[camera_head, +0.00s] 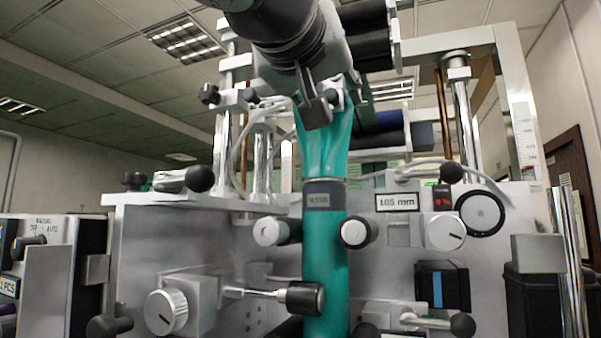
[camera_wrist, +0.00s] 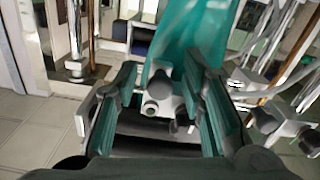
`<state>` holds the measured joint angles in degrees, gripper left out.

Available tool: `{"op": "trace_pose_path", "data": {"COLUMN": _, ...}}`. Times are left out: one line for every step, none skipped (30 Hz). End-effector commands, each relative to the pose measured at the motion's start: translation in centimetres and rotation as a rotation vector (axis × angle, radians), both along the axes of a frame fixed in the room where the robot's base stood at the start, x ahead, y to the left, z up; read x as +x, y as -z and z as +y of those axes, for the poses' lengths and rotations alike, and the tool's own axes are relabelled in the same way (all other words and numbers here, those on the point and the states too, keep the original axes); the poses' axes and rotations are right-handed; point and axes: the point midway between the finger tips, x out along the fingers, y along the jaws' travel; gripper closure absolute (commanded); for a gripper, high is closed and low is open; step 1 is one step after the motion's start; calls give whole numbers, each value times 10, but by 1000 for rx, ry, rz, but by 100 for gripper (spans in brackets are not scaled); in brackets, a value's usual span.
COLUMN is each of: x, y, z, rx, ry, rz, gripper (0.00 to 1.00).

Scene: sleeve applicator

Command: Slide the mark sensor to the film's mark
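The teal film (camera_head: 326,255) runs down the middle of the machine, gathered at the top. A dark band with pale lettering (camera_head: 323,195) crosses it below the gathered part and looks like the mark. My gripper (camera_head: 317,103) is high in front of the film, above this band. In the wrist view my gripper (camera_wrist: 158,78) has its fingers spread apart. A small grey fitting with a dark knob (camera_wrist: 158,103) shows between them, apparently untouched. It may be the mark sensor, but I cannot tell for sure. The film (camera_wrist: 190,35) rises beyond the fingers.
Two round rollers (camera_head: 276,232) (camera_head: 358,231) flank the film below the band. A black-handled lever (camera_head: 305,298) crosses the film lower down. A "105 mm" label (camera_head: 397,201) and a dial (camera_head: 481,213) are at right. Black knobs (camera_head: 200,178) (camera_head: 451,173) stick out along the panel top.

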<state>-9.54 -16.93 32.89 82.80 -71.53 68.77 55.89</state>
Motion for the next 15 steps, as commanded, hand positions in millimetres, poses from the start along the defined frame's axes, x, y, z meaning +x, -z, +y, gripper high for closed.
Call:
{"op": "trace_pose_path", "data": {"x": 0, "y": 0, "z": 0, "rx": 0, "ry": 0, "rz": 0, "gripper": 63}}
{"op": "trace_pose_path", "data": {"x": 0, "y": 0, "z": 0, "rx": 0, "ry": 0, "rz": 0, "gripper": 65}}
{"op": "trace_pose_path", "data": {"x": 0, "y": 0, "z": 0, "rx": 0, "ry": 0, "rz": 0, "gripper": 74}}
{"op": "trace_pose_path", "data": {"x": 0, "y": 0, "z": 0, "rx": 0, "ry": 0, "rz": 0, "gripper": 81}}
{"op": "trace_pose_path", "data": {"x": 0, "y": 0, "z": 0, "rx": 0, "ry": 0, "rz": 0, "gripper": 88}}
{"op": "trace_pose_path", "data": {"x": 0, "y": 0, "z": 0, "rx": 0, "ry": 0, "rz": 0, "gripper": 97}}
{"op": "trace_pose_path", "data": {"x": 0, "y": 0, "z": 0, "rx": 0, "ry": 0, "rz": 0, "gripper": 100}}
{"op": "trace_pose_path", "data": {"x": 0, "y": 0, "z": 0, "rx": 0, "ry": 0, "rz": 0, "gripper": 100}}
{"op": "trace_pose_path", "data": {"x": 0, "y": 0, "z": 0, "rx": 0, "ry": 0, "rz": 0, "gripper": 100}}
{"op": "trace_pose_path", "data": {"x": 0, "y": 0, "z": 0, "rx": 0, "ry": 0, "rz": 0, "gripper": 100}}
{"op": "trace_pose_path", "data": {"x": 0, "y": 0, "z": 0, "rx": 0, "ry": 0, "rz": 0, "gripper": 100}}
{"op": "trace_pose_path", "data": {"x": 0, "y": 0, "z": 0, "rx": -1, "ry": 0, "rz": 0, "gripper": 100}}
{"op": "trace_pose_path", "data": {"x": 0, "y": 0, "z": 0, "rx": -1, "ry": 0, "rz": 0, "gripper": 100}}
{"op": "trace_pose_path", "data": {"x": 0, "y": 1, "z": 1, "rx": -1, "ry": 0, "rz": 0, "gripper": 100}}
{"op": "trace_pose_path", "data": {"x": 1, "y": 1, "z": 2, "rx": -1, "ry": 0, "rz": 1, "gripper": 100}}
